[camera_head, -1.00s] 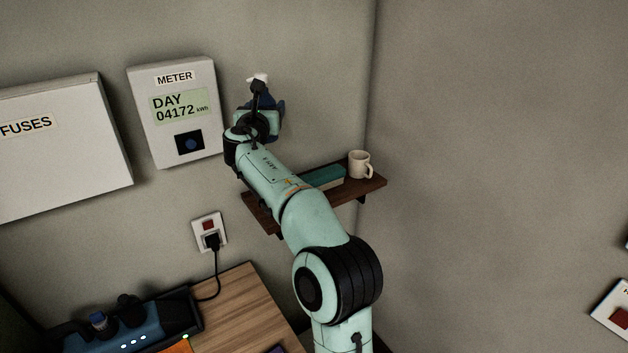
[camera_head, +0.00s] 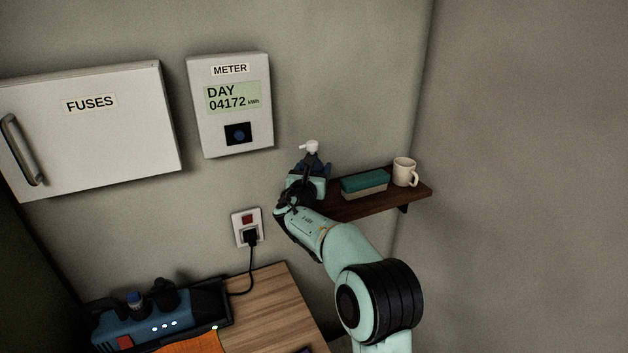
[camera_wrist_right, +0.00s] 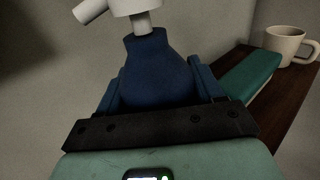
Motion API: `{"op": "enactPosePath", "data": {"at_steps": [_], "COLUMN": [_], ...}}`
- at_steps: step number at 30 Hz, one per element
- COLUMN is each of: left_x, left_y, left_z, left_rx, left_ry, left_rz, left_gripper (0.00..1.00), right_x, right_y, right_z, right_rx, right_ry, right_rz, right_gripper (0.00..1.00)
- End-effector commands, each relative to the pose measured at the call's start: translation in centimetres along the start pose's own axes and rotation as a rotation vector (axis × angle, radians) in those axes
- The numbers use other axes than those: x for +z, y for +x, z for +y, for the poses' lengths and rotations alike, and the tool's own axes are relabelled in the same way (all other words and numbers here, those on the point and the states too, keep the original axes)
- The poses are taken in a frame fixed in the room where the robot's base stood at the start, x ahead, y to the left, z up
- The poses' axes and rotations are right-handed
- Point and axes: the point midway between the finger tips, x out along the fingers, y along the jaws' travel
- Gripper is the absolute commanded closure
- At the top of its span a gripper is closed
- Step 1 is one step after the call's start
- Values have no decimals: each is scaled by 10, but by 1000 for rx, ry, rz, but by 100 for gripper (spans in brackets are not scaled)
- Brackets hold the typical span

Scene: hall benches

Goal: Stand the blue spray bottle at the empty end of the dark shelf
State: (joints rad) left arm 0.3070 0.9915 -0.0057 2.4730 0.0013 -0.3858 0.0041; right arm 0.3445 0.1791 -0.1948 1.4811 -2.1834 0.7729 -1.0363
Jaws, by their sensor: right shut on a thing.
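The blue spray bottle (camera_wrist_right: 160,68) with a white spray head is held upright between the fingers of my right gripper (camera_head: 312,168). In the head view its white head (camera_head: 310,147) shows above the gripper, and most of its body is hidden behind the gripper. The dark shelf (camera_head: 350,208) is on the wall near the corner. The gripper is at the shelf's left end, which my arm partly hides. I cannot tell whether the bottle's base touches the shelf. My left gripper is not in view.
A teal-topped box (camera_head: 364,184) lies mid-shelf, with a pale mug (camera_head: 404,172) at the right end. The meter (camera_head: 230,105) and fuse box (camera_head: 90,130) hang on the wall to the left. A plugged socket (camera_head: 247,228) is below the meter, above a wooden bench (camera_head: 265,310).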

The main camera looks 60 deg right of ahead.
Motion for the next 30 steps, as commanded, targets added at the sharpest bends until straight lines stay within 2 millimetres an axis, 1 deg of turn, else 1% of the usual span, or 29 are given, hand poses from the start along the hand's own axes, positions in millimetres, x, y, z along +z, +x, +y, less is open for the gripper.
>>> {"op": "enactPosePath", "data": {"at_steps": [1,4,13,18,19,20,21,30], "left_x": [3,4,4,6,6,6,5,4], "left_y": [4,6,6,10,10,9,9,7], "left_z": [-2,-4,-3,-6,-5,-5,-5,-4], "left_rx": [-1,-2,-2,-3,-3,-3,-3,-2], "left_ry": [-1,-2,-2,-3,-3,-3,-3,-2], "left_rz": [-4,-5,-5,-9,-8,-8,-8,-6], "left_gripper": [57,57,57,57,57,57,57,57], "right_x": [-12,-21,-22,-26,-27,-26,-26,-24], "right_y": [0,0,0,0,0,0,0,0], "right_z": [-1,-1,-1,-1,-1,-1,-1,-1], "right_rx": [-2,-2,-1,-1,-1,-1,-1,-1], "right_ry": [-5,-2,1,0,-1,0,0,0], "right_rz": [0,-1,-3,-2,0,0,0,0], "right_gripper": [83,83,83,83,24,14,8,8]}}
